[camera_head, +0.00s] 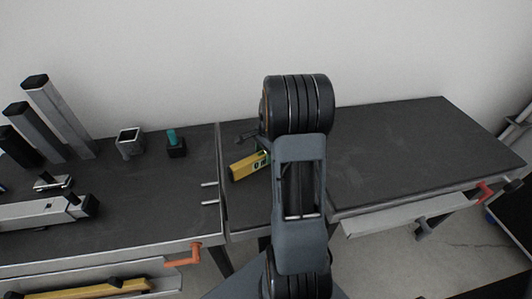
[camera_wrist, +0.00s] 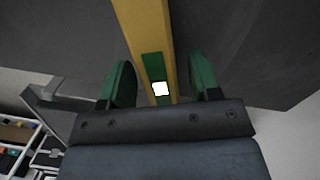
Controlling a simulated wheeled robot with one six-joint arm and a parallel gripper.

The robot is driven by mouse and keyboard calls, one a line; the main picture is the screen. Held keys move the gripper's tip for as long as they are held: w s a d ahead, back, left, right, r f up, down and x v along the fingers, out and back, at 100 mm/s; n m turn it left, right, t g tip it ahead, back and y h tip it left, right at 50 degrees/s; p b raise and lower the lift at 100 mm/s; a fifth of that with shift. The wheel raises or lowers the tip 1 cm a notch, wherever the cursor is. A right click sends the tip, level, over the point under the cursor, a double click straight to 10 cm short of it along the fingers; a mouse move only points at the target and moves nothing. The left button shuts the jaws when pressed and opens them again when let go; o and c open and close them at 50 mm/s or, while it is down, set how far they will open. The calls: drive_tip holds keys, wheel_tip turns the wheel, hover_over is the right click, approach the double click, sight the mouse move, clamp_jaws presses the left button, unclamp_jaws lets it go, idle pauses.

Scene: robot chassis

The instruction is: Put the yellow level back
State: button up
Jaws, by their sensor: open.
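The yellow level (camera_head: 245,167) shows over the dark worktop just left of my arm in the head view, its right part hidden behind the arm. In the wrist view the level (camera_wrist: 146,30) runs from the top edge down between my fingers, with a green patch and a bright white square on it. My gripper (camera_wrist: 160,75) is open, with one green-padded finger on each side of the level and a visible gap on both sides. Whether the level touches the worktop is unclear.
The worktop right of my arm (camera_head: 410,150) is clear. On the left bench stand grey square posts (camera_head: 58,115), a small square tube (camera_head: 130,143), a teal-topped black block (camera_head: 176,146) and a long pale bar (camera_head: 40,211). Another yellow bar (camera_head: 90,291) lies below.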

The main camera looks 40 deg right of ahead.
wheel_tip(320, 180, up, 12)
drive_tip(key=d+f, duration=0.1)
drive_tip(key=s+a+n+t, duration=0.1)
drive_tip(key=s+a+n, duration=0.3)
drive_tip(key=a+n, duration=0.2)
drive_tip(key=s+a+r+n+t+h, duration=0.1)
drive_tip(key=s+a+n, duration=0.3)
drive_tip(key=a+n, duration=0.2)
drive_tip(key=s+a+r+n+t, duration=0.1)
drive_tip(key=s+a+n, duration=0.3)
drive_tip(key=a, duration=0.5)
drive_tip(key=n+p, duration=0.1)
drive_tip(key=n, duration=0.1)
drive_tip(key=shift+s+a+r+n, duration=0.15)
drive_tip(key=shift+a+n, duration=0.15)
drive_tip(key=shift+a, duration=0.05)
drive_tip(key=shift+r, duration=0.1)
drive_tip(key=shift+t, duration=0.3)
wheel_tip(320, 180, up, 6)
drive_tip(key=p, duration=0.5)
drive_tip(key=shift+f, duration=0.2)
